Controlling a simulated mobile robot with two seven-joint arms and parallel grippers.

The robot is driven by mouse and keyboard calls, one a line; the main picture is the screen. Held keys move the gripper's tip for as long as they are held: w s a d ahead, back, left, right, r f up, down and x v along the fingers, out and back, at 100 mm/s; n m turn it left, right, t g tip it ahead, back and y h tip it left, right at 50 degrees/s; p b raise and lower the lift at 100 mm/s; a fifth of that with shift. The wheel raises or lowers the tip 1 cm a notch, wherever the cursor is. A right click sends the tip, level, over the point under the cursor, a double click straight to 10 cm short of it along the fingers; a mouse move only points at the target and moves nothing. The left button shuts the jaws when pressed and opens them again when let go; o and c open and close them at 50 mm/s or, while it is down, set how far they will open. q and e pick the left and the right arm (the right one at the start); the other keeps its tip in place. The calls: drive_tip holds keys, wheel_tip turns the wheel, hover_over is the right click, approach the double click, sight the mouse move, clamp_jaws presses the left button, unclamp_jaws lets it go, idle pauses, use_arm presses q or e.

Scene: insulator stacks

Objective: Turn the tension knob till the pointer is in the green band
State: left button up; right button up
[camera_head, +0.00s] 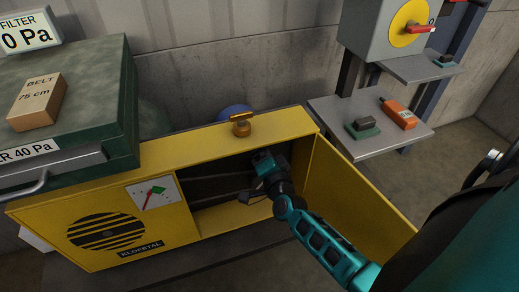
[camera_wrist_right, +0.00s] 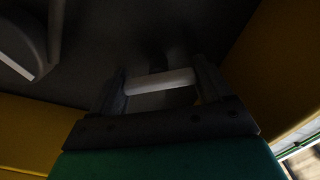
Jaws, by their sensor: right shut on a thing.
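The yellow cabinet (camera_head: 220,145) stands with its door (camera_head: 345,195) swung open to the right. A white gauge (camera_head: 154,194) on its front has a red pointer and a small green band; the pointer appears to lie just left of the green. My right gripper (camera_head: 262,178) reaches into the dark opening. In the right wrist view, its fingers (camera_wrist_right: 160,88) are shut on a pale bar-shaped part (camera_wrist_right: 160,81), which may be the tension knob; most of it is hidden. My left gripper is not in view.
A brass-coloured handle (camera_head: 241,124) stands on the cabinet top. A green case (camera_head: 95,95) with a cardboard box (camera_head: 37,101) is at left. A grey shelf (camera_head: 345,108) holds an orange device (camera_head: 398,113) at right. The open door stands close beside my right arm.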

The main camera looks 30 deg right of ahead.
drive_tip(key=shift+d+m, duration=0.15)
drive_tip(key=shift+m, duration=0.45)
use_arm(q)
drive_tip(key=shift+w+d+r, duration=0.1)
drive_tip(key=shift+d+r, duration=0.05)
use_arm(e)
drive_tip(key=shift+s, duration=0.1)
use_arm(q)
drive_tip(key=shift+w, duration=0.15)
use_arm(e)
drive_tip(key=shift+m, duration=0.3)
drive_tip(key=o, duration=1)
drive_tip(key=shift+s, duration=0.1)
